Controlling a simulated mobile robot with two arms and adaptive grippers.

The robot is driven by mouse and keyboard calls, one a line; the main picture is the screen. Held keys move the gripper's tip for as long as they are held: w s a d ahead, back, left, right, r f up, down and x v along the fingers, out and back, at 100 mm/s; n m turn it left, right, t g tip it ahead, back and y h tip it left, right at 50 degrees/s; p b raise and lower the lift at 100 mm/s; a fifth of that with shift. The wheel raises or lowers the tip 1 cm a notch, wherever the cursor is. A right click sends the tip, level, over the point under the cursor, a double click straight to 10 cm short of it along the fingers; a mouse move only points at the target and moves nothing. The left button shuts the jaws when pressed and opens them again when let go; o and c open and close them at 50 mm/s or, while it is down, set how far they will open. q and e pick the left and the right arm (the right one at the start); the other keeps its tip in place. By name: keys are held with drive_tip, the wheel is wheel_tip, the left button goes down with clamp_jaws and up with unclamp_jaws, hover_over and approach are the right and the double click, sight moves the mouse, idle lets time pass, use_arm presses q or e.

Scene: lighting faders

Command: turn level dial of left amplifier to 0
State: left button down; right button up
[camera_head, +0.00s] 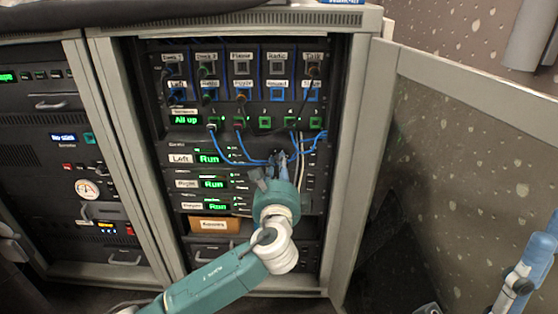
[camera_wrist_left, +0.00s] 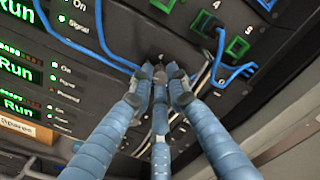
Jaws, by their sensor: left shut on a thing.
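The left amplifier (camera_head: 181,158) is the rack panel labelled "Left", with a green "Run" display. In the head view my left gripper (camera_head: 280,163) is at the right part of this panel and hides its dial. In the left wrist view my left gripper (camera_wrist_left: 160,80) has its blue fingers closed around a small dark knob (camera_wrist_left: 160,92), seemingly the level dial. The fingers cover most of it, so its pointer and setting cannot be read.
Blue cables (camera_head: 232,156) hang across the panel beside my left gripper. Two more amplifiers, one labelled "Right" (camera_head: 187,184), sit below. An open cabinet door (camera_head: 470,90) stands at the right. A second rack (camera_head: 55,110) is at the left.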

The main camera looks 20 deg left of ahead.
use_arm(q)
drive_tip(key=n, duration=0.5)
drive_tip(key=shift+a+n+p, duration=0.2)
drive_tip(key=shift+n+p, duration=0.1)
drive_tip(key=shift+n, duration=0.1)
drive_tip(key=shift+f, duration=0.1)
idle(0.3)
drive_tip(key=c, duration=1.7)
unclamp_jaws()
drive_tip(key=shift+s+a, duration=0.1)
drive_tip(key=shift+a, duration=0.05)
drive_tip(key=shift+o, duration=0.2)
drive_tip(key=shift+s+d, duration=0.3)
drive_tip(key=v, duration=1.1)
drive_tip(key=shift+s, duration=0.15)
